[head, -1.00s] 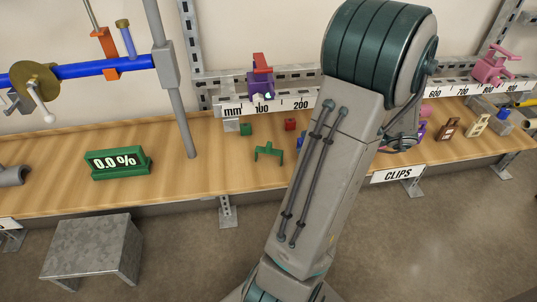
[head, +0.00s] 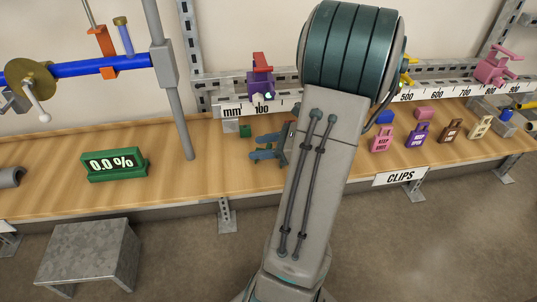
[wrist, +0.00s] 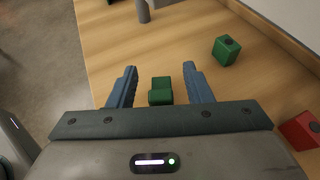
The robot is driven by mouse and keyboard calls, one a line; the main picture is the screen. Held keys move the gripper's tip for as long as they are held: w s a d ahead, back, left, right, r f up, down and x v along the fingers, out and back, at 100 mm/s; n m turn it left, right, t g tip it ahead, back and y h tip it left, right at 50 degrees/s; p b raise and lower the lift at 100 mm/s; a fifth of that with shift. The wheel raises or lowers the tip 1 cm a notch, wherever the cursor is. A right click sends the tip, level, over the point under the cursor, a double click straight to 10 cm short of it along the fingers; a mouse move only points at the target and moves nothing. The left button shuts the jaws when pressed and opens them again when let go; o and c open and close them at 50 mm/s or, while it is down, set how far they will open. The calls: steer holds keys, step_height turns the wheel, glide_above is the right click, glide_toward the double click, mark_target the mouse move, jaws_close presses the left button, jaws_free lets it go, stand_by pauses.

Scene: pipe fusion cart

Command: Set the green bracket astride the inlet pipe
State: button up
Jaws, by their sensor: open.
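The green bracket (wrist: 160,86) is on the wooden bench in the wrist view, seen between the two blue-grey fingers, with space on both sides. My gripper (wrist: 160,68) is open and empty around it; I cannot tell how far above the bench the fingers are. In the head view my gripper (head: 260,147) is over the bench below the ruler and hides the bracket. A blue pipe (head: 90,66), perhaps the inlet pipe, runs level at the upper left, with an orange clamp (head: 108,58) on it.
A green block (wrist: 227,50) stands right of the fingers, and a red block (wrist: 300,131) is at the right edge. A grey post (head: 177,110) rises between bench and pipe. Coloured clips (head: 417,133) stand at right.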

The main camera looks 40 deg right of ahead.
jaws_close()
steer(key=shift+r, duration=0.45)
steer(key=s+d+p, duration=0.2)
steer(key=s, duration=1.5)
steer(key=shift+s+d+r, duration=0.3)
steer(key=shift+s+d, duration=0.05)
steer(key=shift+s, duration=0.05)
